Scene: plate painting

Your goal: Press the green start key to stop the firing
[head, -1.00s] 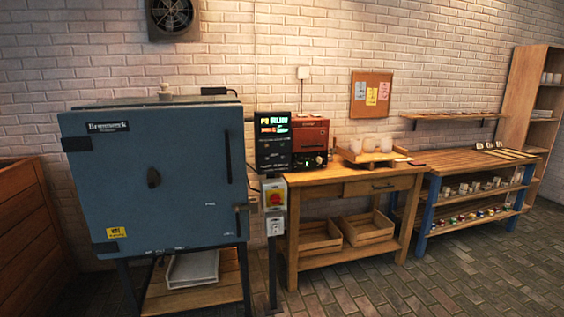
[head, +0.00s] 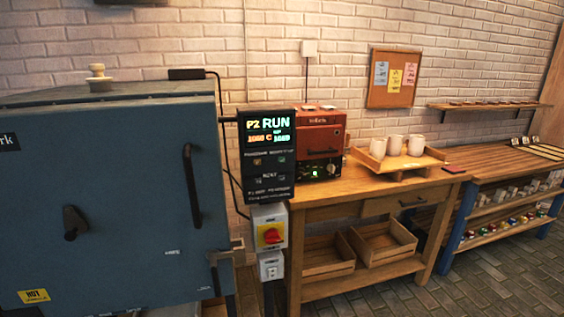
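The black control panel (head: 267,204) stands beside the blue kiln (head: 120,215), left of the picture's middle. Its lit display (head: 268,129) reads "P2 RUN" in white and green, with smaller orange and green figures below, about 1060 C. Small keys and lettering sit under the display, too small to tell which is the green start key. Neither of my grippers is in view.
A red-and-yellow rotary switch (head: 271,235) is below the panel. A small red oven (head: 318,138) and a tray (head: 372,164) with 3 white cups stand on the wooden table (head: 345,197). Brick floor (head: 500,270) is clear at the right front.

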